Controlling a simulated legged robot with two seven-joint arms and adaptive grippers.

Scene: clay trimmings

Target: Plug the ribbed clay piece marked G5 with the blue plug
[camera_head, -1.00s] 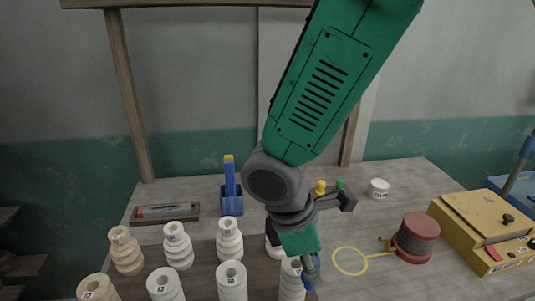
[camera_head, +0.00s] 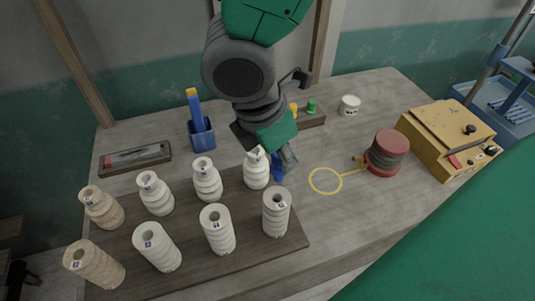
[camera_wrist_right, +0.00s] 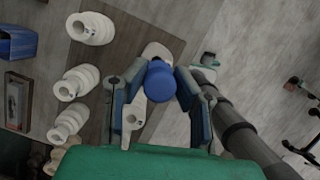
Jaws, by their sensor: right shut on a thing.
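My right gripper (camera_head: 282,157) is shut on the blue plug (camera_head: 277,169). It holds it beside the rightmost back-row clay piece (camera_head: 256,170) and behind the rightmost front-row piece (camera_head: 276,214). In the right wrist view the plug (camera_wrist_right: 160,82) sits between both fingers, with pale clay behind it. Pale ribbed clay pieces with open top holes stand in the front row, among them one second from right (camera_head: 218,232) and one third from right (camera_head: 158,248). Their small marks are too small to read surely, so I cannot tell which is G5. My left gripper is not in view.
The pieces stand on a dark board (camera_head: 290,240). Behind are a blue holder (camera_head: 202,136), a tray (camera_head: 135,158) and a white jar (camera_head: 349,105). To the right are a yellow ring (camera_head: 325,181), a red spool (camera_head: 386,152) and a yellow box (camera_head: 445,135). The table between is clear.

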